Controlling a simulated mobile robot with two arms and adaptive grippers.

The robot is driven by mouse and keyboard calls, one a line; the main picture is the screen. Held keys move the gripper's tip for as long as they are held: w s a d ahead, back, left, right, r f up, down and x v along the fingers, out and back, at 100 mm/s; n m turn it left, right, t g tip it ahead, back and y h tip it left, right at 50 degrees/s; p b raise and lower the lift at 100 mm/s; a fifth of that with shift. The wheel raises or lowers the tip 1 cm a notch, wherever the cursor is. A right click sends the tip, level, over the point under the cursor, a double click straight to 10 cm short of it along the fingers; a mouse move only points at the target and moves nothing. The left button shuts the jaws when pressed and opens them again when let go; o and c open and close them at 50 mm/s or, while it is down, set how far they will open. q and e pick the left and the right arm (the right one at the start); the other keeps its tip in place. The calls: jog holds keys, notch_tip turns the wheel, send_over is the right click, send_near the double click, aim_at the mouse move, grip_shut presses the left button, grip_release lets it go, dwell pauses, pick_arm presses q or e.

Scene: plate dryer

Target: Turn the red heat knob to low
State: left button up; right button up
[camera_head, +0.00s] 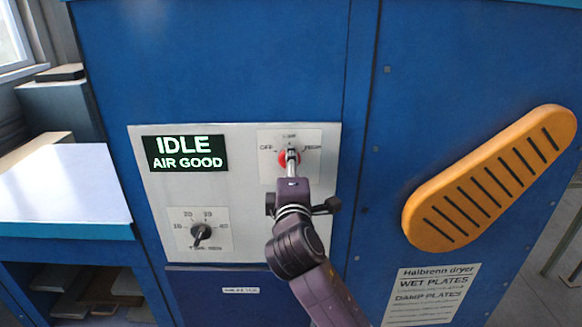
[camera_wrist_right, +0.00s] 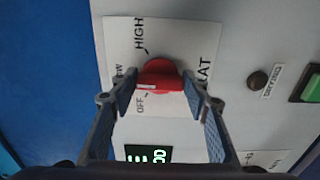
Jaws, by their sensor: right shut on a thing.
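The red heat knob (camera_head: 282,159) sits on a white plate on the dryer's grey control panel, with OFF at its left, LOW above and HIGH at its right. In the right wrist view, the red knob (camera_wrist_right: 160,72) is between the two fingers of my right gripper (camera_wrist_right: 160,93), which is shut on it. A pale mark on the knob is on the side facing OFF and LOW; its exact setting is hard to tell. In the head view, my right gripper (camera_head: 291,157) covers part of the knob. My left gripper is not in view.
A display (camera_head: 186,153) reads IDLE, AIR GOOD. A black timer knob (camera_head: 201,232) is below it. A dark button (camera_wrist_right: 257,80) and a green button (camera_wrist_right: 307,88) show in the wrist view. An orange slotted cover (camera_head: 490,180) is at right, a bench (camera_head: 65,185) at left.

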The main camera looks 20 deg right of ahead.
jog(key=o, duration=1.2)
jog(key=shift+c, duration=0.2)
jog(key=v, duration=1.2)
